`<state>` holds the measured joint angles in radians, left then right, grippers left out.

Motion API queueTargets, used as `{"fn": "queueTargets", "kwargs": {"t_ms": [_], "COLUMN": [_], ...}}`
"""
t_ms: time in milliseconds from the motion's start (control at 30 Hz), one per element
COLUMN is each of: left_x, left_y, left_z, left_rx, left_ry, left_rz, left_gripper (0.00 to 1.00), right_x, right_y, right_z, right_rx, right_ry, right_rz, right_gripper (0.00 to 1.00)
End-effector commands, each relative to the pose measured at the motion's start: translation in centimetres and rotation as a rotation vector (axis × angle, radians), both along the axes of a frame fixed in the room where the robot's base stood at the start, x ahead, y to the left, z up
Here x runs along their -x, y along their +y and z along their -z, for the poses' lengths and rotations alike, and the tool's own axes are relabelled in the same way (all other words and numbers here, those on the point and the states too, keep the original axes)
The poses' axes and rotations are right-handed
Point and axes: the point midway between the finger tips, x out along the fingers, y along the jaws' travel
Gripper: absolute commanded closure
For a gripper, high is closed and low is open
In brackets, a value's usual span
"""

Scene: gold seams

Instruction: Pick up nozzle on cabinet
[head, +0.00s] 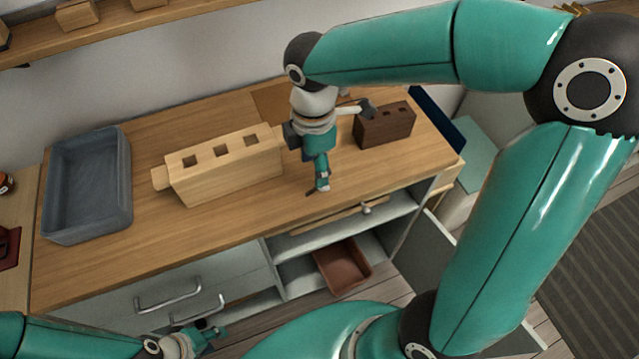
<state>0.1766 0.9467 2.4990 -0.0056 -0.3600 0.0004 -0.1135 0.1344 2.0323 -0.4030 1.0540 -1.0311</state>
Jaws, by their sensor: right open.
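My right gripper (343,150) is open above the wooden cabinet top (235,225), between a pale wooden block and a dark brown block. One finger points down toward the front edge and the other reaches toward the dark block. I see nothing held in it. I cannot clearly make out a nozzle on the cabinet; it may be hidden by the gripper or arm.
The pale block (225,170) with square holes stands left of my right gripper, the dark holed block (385,126) right. A grey bin (88,185) stands at the left end. Below, a brown tray (342,266) sits in an open compartment. The front left top is clear.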

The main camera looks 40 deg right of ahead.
Motion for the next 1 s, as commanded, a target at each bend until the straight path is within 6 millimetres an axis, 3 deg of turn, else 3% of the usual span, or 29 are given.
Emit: {"fn": "queueTargets", "kwargs": {"t_ms": [100, 367, 633, 967, 1000], "left_x": [0.0, 0.0, 0.0, 0.0, 0.0], "left_y": [0.0, 0.0, 0.0, 0.0, 0.0], "left_z": [0.2, 0.1, 0.1, 0.1, 0.1], "left_rx": [0.000, 0.000, 0.000, 0.000, 0.000], "left_ry": [0.000, 0.000, 0.000, 0.000, 0.000], "left_rz": [0.000, 0.000, 0.000, 0.000, 0.000], "left_gripper": [0.60, 0.60, 0.60, 0.60, 0.60], "right_x": [0.0, 0.0, -0.2, -0.2, -0.2], "right_y": [0.0, -0.3, -1.0, -0.9, -0.9], "right_z": [1.6, 3.2, 6.8, 7.5, 7.5], "right_rx": [0.001, 0.000, 0.000, -0.001, -0.001], "right_ry": [0.002, 0.002, 0.002, -0.001, -0.001], "right_rz": [-0.001, 0.000, -0.001, 0.000, 0.000], "right_gripper": [0.46, 0.46, 0.46, 0.46, 0.53]}}
